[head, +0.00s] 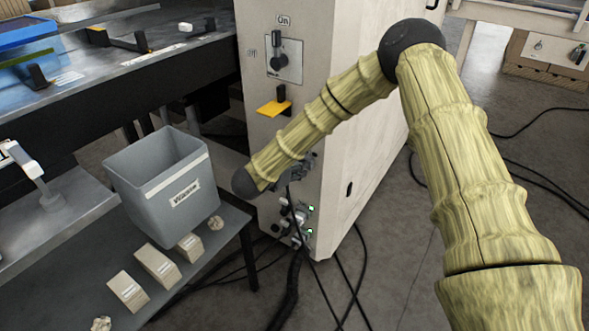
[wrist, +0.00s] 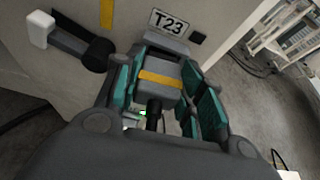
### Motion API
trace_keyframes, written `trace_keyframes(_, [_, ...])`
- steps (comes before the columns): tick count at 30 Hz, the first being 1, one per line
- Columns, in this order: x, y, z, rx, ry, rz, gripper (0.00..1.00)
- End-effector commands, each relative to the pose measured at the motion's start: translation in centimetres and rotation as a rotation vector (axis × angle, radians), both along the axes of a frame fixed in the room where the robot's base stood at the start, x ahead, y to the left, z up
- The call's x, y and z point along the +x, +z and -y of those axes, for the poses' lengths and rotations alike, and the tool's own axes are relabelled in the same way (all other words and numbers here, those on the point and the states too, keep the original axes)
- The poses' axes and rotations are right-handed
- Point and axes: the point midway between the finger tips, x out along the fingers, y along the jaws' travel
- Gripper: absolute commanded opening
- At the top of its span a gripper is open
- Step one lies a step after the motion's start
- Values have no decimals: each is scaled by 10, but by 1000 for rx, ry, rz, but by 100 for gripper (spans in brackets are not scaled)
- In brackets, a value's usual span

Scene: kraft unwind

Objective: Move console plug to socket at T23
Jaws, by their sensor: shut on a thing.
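The console plug (wrist: 160,90) is a grey block with a yellow band and a black cable below. My gripper (wrist: 165,78) has its teal-padded fingers on both sides of the plug and is shut on it. The T23 label (wrist: 170,22) is on the pale cabinet just beyond the plug. A grey housing (wrist: 167,50) lies between plug and label; whether the plug touches or enters it I cannot tell. In the head view, my gripper (head: 297,166) is at the cabinet's lower front, partly hidden by my arm. The plug cannot be made out there.
The cabinet (head: 362,165) has a rotary switch (head: 287,65), a yellow tab (head: 273,108) and lower connectors with green lights (head: 300,222). In the wrist view, a black lever with a white end (wrist: 68,38) sticks out at left. A grey bin (head: 160,190) stands left; cables (head: 290,285) run below.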

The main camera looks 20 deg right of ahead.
Motion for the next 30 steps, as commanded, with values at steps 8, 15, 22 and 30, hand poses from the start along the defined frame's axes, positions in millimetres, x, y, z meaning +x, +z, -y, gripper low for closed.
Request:
trace_keyframes(8, [1, 0, 0, 0, 0, 0, 5])
trace_keyframes(15, [3, 0, 3, 1, 0, 1, 5])
trace_keyframes(22, [3, 0, 4, -1, 0, 1, 5])
trace_keyframes(30, [3, 0, 4, -1, 0, 1, 5])
